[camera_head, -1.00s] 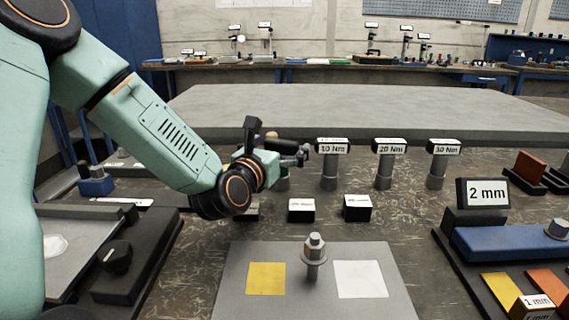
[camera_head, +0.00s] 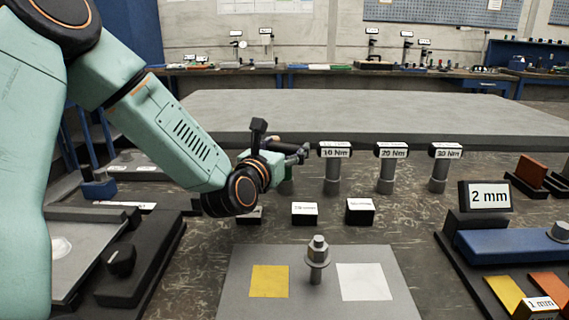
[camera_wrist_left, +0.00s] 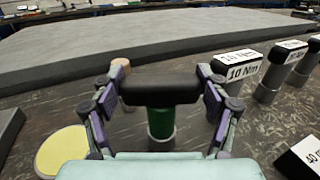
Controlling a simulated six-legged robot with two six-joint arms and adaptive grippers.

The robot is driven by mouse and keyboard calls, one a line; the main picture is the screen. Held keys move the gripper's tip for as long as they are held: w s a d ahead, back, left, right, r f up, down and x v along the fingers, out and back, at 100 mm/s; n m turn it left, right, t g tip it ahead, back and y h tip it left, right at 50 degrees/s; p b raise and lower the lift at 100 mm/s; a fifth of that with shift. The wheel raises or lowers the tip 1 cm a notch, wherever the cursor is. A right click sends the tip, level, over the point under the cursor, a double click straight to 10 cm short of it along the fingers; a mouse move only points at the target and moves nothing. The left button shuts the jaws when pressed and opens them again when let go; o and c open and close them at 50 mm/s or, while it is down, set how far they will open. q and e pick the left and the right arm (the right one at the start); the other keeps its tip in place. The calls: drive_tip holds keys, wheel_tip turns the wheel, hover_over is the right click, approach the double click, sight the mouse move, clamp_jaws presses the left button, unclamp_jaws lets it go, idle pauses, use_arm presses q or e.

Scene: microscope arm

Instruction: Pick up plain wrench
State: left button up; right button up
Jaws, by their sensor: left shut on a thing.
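The plain wrench (camera_wrist_left: 160,90), with a black unlabelled bar head on a green post, stands upright between the fingers of my left gripper (camera_wrist_left: 160,98) in the left wrist view. The fingers are closed around its head from both sides. In the head view my left gripper (camera_head: 292,158) is at the left end of the row of wrenches, and a bit of the green post (camera_head: 286,186) shows below it. The gripper hides most of the wrench there. I cannot tell whether its foot touches the table. My right gripper is in neither view.
Wrenches labelled 10 Nm (camera_head: 334,150), 20 Nm (camera_head: 391,150) and 30 Nm (camera_head: 445,150) stand close to the right. Small label blocks (camera_head: 304,213) lie in front. A grey plate (camera_head: 318,300) with an upright bolt (camera_head: 317,252) is nearer. A 2 mm sign (camera_head: 488,195) stands right.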

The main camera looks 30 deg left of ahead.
use_arm(q)
drive_tip(key=shift+a, duration=0.15)
drive_tip(key=c, duration=0.4)
drive_tip(key=shift+w+r, duration=0.1)
drive_tip(key=shift+c, duration=1.4)
